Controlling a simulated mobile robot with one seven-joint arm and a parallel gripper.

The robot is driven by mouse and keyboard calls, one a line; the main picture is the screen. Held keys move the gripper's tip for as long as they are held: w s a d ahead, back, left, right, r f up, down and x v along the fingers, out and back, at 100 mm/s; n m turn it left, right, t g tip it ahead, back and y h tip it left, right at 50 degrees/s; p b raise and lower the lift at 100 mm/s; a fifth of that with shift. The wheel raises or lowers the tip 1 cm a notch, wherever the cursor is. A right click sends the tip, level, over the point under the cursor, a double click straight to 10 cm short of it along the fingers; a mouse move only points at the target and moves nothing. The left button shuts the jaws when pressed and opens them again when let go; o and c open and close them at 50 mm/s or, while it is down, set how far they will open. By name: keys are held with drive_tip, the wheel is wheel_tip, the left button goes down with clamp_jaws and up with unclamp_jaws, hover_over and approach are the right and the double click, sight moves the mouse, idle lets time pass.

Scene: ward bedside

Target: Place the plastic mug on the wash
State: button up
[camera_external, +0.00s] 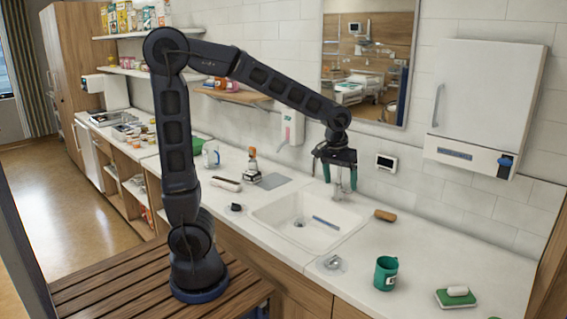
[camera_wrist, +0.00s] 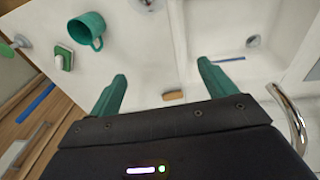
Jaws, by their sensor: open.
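The green plastic mug (camera_external: 386,273) stands upright on the white counter, right of the sink. In the wrist view the mug (camera_wrist: 86,32) is at the upper left, with its handle showing. The white sink (camera_external: 270,218), which may be the "wash", is set into the counter; part of it shows at the right of the wrist view (camera_wrist: 265,72). My gripper (camera_external: 340,174) is above the back of the sink near the tap, away from the mug. Its green fingers are apart and empty, as the wrist view also shows (camera_wrist: 162,71).
A blue strip (camera_external: 326,222) lies in the sink. A brown brush-like object (camera_external: 385,215) lies right of it. A green-and-white sponge (camera_external: 457,292) is right of the mug. A drain-like round metal piece (camera_external: 333,263) lies at the front. A wall cabinet (camera_external: 487,95) hangs at right.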

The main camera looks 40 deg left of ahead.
drive_tip(key=s+a+r+t, duration=0.1)
drive_tip(key=s+a+r, duration=0.15)
drive_tip(key=a, duration=0.55)
drive_tip(key=s+a+r, duration=0.2)
drive_tip(key=s+a, duration=0.1)
drive_tip(key=a, duration=0.4)
drive_tip(key=s+a+t+y, duration=0.1)
drive_tip(key=s+a+t, duration=0.1)
drive_tip(key=s+a, duration=0.9)
drive_tip(key=shift+f, duration=0.45)
